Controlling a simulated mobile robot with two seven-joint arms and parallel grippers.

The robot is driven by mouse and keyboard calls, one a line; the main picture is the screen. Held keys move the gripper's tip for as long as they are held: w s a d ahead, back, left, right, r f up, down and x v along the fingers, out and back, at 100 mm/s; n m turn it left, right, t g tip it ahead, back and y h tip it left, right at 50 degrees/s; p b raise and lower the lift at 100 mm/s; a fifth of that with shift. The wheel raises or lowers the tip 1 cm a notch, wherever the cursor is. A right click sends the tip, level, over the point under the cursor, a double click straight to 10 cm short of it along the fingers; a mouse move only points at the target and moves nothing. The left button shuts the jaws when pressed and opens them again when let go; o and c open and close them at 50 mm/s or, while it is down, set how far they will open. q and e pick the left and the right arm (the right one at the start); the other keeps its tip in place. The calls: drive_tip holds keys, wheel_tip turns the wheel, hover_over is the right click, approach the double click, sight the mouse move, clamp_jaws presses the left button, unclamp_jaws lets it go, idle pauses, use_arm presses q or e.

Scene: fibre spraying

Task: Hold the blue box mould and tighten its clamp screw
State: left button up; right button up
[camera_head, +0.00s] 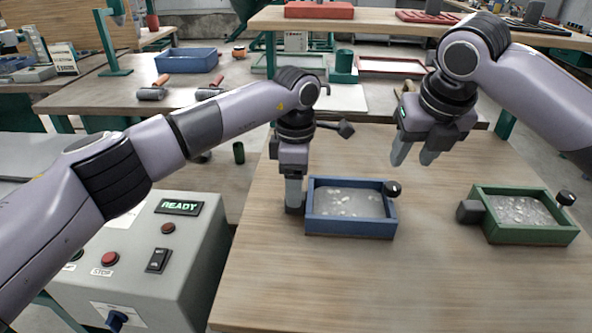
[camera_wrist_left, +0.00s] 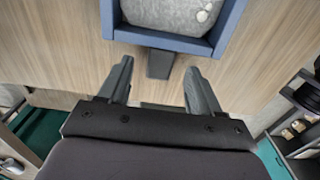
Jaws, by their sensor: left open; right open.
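The blue box mould (camera_head: 350,232) sits on the wooden table, filled with pale lumpy material. A black clamp screw knob (camera_head: 393,188) stands at its right end. A dark grip block (camera_wrist_left: 160,64) sticks out from its left wall. My left gripper (camera_head: 293,204) points down at that left end. In the left wrist view its two fingers are spread, with the block ahead between the tips, and the mould's blue wall (camera_wrist_left: 165,40) lies beyond. My right gripper (camera_head: 412,160) is open and empty, above the table behind the mould's right end.
A green box mould (camera_head: 530,237) with its own black knob and dark block stands at the right. A grey control box (camera_head: 150,255) showing READY is at the left. The table front is clear. A back bench holds a blue tray (camera_head: 187,60) and rollers.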

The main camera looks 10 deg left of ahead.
use_arm(q)
drive_tip(key=shift+f, duration=2)
